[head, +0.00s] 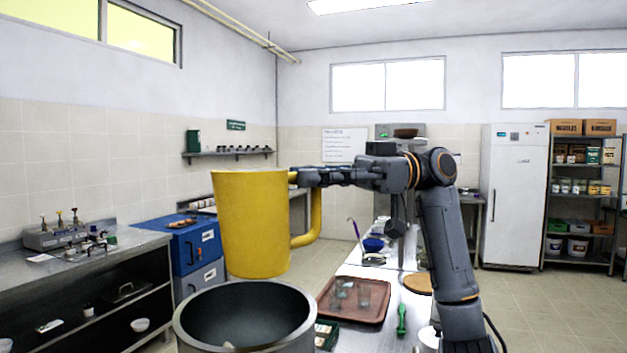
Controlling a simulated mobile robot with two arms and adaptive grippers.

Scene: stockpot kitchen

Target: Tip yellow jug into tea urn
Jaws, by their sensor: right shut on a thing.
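The yellow jug (250,222) hangs in the air, nearly upright, at the middle of the head view. Its handle (313,220) is on the right side. My right gripper (300,178) comes from the right and is shut on the upper part of the handle. A large round metal vessel, which looks like the tea urn (300,338), stands open below the jug at the bottom of the view. Its inside is dark and its lower part is out of view. The jug's base appears just above the far rim. The jug's contents are hidden. My left gripper is not in view.
Right of the urn, a counter (372,340) carries a brown tray (352,299) with glasses, a green-handled utensil (401,320) and a blue bowl (373,244). A steel bench (140,240) and a blue cabinet (190,250) stand at left. Open floor lies at right.

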